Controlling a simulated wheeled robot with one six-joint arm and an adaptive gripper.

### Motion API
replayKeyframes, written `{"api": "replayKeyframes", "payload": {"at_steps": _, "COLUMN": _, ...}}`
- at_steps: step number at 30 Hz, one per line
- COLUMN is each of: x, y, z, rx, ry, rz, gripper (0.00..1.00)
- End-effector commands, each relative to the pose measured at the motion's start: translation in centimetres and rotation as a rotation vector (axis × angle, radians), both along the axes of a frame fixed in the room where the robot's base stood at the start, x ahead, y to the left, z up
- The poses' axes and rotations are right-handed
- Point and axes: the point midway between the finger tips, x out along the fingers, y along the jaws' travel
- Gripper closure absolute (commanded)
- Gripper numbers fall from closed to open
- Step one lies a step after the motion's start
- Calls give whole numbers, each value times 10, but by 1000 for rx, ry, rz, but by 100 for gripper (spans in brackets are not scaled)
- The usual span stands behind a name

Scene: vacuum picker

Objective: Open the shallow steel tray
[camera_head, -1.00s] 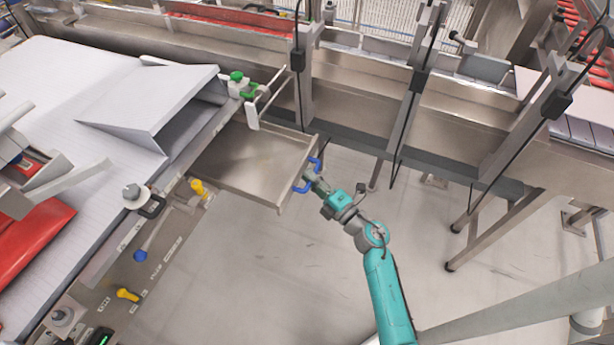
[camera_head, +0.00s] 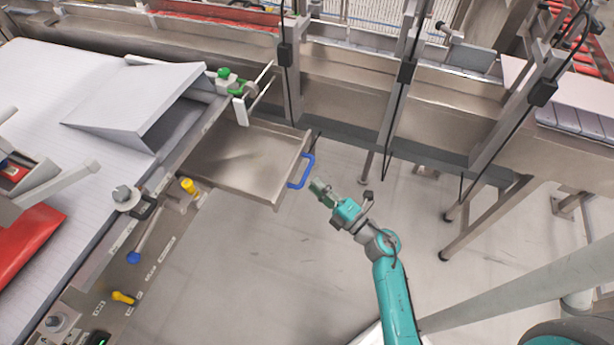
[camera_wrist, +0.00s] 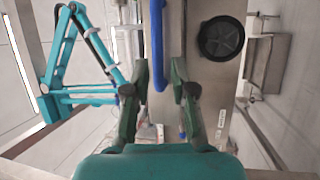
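The shallow steel tray (camera_head: 240,158) stands pulled out from the machine's side in the head view, with its flat inside showing and nothing in it. Its blue handle (camera_head: 303,172) is on the tray's outer right edge.
The machine's panel carries a yellow knob (camera_head: 189,186), another yellow knob (camera_head: 123,297) and a blue-ended lever (camera_head: 135,256) left of the tray. A green-topped fitting (camera_head: 228,76) sits behind the tray. A steel conveyor frame (camera_head: 440,150) runs along the back. The floor (camera_head: 250,265) in front is clear.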

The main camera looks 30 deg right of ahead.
Motion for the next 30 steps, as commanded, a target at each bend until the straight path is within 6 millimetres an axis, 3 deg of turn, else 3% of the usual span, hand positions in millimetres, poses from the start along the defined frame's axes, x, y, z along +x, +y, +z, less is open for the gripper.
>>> {"api": "replayKeyframes", "payload": {"at_steps": 6, "x": -37, "y": -9, "z": -7, "rx": 1, "ry": 1, "rz": -5, "gripper": 75}}
{"api": "replayKeyframes", "payload": {"at_steps": 12, "x": -53, "y": -13, "z": -10, "rx": 0, "ry": 0, "rz": -3, "gripper": 75}}
{"api": "replayKeyframes", "payload": {"at_steps": 30, "x": -58, "y": -14, "z": -10, "rx": -1, "ry": 0, "rz": 0, "gripper": 75}}
